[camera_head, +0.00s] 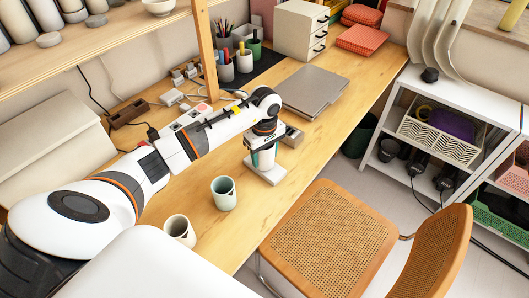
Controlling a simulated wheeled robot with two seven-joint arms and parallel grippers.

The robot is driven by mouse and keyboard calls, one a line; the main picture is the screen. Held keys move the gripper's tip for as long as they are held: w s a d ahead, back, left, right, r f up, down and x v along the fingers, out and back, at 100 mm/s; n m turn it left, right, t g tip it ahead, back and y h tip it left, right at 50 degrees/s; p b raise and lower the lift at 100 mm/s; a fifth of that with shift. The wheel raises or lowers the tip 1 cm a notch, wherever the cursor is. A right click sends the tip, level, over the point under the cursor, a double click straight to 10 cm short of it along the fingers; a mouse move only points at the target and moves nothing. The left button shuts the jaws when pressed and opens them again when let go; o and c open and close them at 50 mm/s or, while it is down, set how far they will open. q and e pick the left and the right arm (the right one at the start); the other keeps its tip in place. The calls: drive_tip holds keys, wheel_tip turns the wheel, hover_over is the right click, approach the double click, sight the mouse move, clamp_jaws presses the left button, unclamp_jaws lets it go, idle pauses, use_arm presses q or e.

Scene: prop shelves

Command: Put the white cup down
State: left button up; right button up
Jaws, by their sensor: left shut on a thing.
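My left gripper (264,158) points down over the wooden table and is shut on the white cup (265,159). The fingers and wrist hide much of the cup. A flat white block (265,174) shows right below it on the table; I cannot tell whether the cup touches it. A pale green cup (223,195) stands upright on the table, nearer me and left of the gripper. A cream cup (180,231) stands near the front edge, left of the green one. My right gripper is not in view.
A closed grey laptop (311,91) lies behind the gripper. Pen holders (243,61) and a drawer box (299,31) stand farther back. A cane chair (330,233) is against the table's right side. Bare table (252,212) shows right of the green cup.

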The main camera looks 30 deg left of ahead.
use_arm(q)
drive_tip(key=shift+f+b, duration=0.2)
drive_tip(key=shift+b, duration=0.1)
drive_tip(key=o, duration=1.2)
drive_tip(key=shift+r, duration=0.1)
drive_tip(key=shift+r+p, duration=0.3)
drive_tip(key=shift+p, duration=0.15)
drive_tip(key=shift+r+b, duration=0.3)
drive_tip(key=shift+r, duration=0.05)
wheel_tip(320, 180, up, 11)
drive_tip(key=b, duration=0.2)
